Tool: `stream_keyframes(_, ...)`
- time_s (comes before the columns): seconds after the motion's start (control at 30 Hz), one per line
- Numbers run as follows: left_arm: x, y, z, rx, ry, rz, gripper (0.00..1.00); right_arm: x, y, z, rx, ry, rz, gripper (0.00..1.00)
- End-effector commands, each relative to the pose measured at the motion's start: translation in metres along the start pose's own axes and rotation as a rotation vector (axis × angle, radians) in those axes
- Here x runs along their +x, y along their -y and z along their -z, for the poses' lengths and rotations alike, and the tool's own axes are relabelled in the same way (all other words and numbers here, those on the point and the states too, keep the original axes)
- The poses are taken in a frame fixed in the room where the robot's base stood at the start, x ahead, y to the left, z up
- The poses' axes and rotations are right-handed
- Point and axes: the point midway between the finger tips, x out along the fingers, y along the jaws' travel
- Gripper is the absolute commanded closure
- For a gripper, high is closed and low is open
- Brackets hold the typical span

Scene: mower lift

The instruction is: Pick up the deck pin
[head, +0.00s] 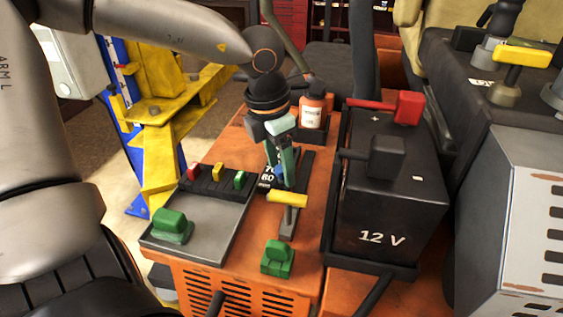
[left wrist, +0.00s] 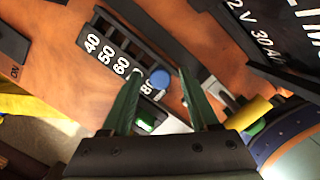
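The deck pin looks to be the blue round-headed pin (left wrist: 160,79) in the black numbered plate (left wrist: 105,24) on the orange deck. Its head covers part of the numbers near 70 and 80. My left gripper (left wrist: 159,73) is open, with one green finger on each side of the blue head and a gap showing on both sides in the left wrist view. In the head view my left gripper (head: 281,174) points down over the plate, and only a bit of blue shows between its fingers. The pin's shaft is hidden. My right gripper is not in view.
A yellow T-handle (head: 288,200) stands close beside the gripper. A fuse row (head: 217,180), a grey tray (head: 208,240) with a green block, another green block (head: 277,258), a bottle (head: 313,110) and the 12 V battery (head: 385,210) crowd the deck.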

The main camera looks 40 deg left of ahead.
Motion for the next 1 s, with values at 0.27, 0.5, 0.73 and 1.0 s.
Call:
stream_keyframes(0.27,-0.0004,0.0000,0.0000,0.000,0.000,0.000,0.72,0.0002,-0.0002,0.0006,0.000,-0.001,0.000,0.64)
stream_keyframes(0.5,-0.0005,0.0000,-0.0001,0.000,0.000,0.000,0.99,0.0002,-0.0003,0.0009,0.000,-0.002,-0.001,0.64)
stream_keyframes(0.73,-0.0005,0.0000,-0.0001,0.000,0.000,0.000,1.00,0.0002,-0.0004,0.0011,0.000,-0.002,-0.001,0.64)
stream_keyframes(1.0,-0.0041,-0.0003,-0.0011,0.000,0.002,-0.001,1.00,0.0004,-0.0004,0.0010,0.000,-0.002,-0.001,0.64)
